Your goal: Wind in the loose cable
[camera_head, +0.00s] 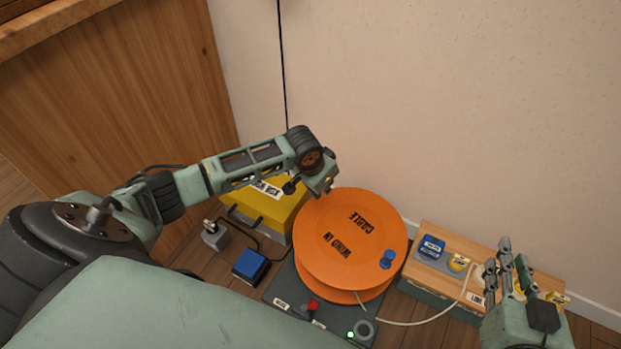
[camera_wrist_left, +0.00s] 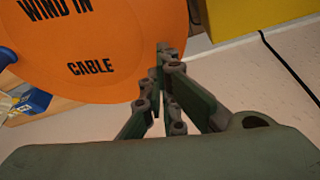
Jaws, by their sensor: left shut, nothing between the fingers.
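The orange cable reel (camera_head: 340,215), printed "WIND IN CABLE", lies flat-side up on a grey base, with a blue knob (camera_head: 387,259) near its rim. The reel also shows in the left wrist view (camera_wrist_left: 110,35). The loose pale cable (camera_head: 405,323) runs from below the reel rightward to the wooden-topped box. My left gripper (camera_head: 325,186) is shut and empty, at the reel's upper-left edge in the head view; its fingertips (camera_wrist_left: 165,55) meet in the wrist view. My right gripper (camera_head: 512,262) is over the right box; whether its fingers touch anything is unclear.
A yellow box (camera_head: 262,208) stands left of the reel, with a blue block (camera_head: 250,266) and grey plug piece (camera_head: 215,236) nearby. The base bears a red switch (camera_head: 313,305) and green light (camera_head: 351,335). The wooden-topped box (camera_head: 440,238) holds blue and yellow items. A wall stands behind.

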